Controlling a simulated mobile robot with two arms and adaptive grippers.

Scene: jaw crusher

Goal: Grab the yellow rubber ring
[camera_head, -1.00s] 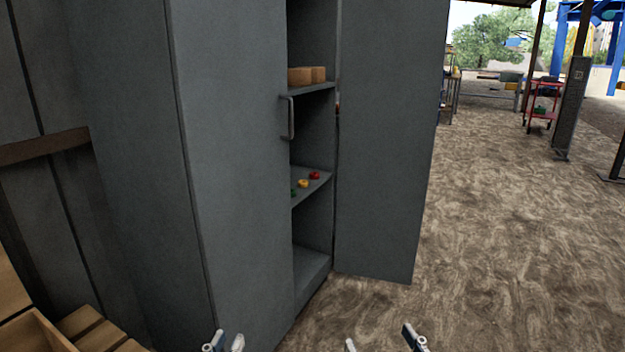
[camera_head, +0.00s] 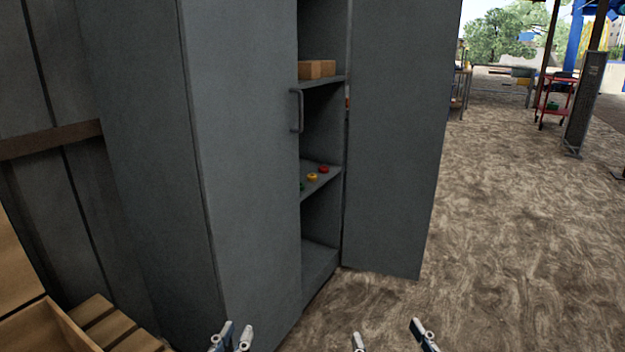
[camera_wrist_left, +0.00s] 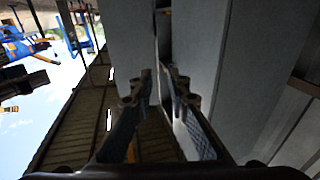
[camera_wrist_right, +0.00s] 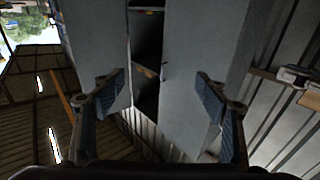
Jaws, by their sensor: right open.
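The yellow rubber ring (camera_head: 312,177) lies on the middle shelf (camera_head: 318,184) of the grey cabinet. A red ring (camera_head: 324,169) lies behind it to the right. A green ring (camera_head: 302,187) lies in front of it, partly hidden by the cabinet's near door (camera_head: 245,150). My left gripper (camera_head: 233,337) is at the bottom of the head view, empty, with a narrow gap between its fingers. My right gripper (camera_head: 390,338) is further right, wide open and empty. Both are well short of the shelf. The yellow ring cannot be made out in either wrist view.
The other cabinet door (camera_head: 395,140) stands open on the right. A handle (camera_head: 297,110) sticks out from the near door. Brown blocks (camera_head: 317,69) lie on the upper shelf. Wooden crates (camera_head: 45,325) stand at bottom left. The ground (camera_head: 520,230) to the right is clear.

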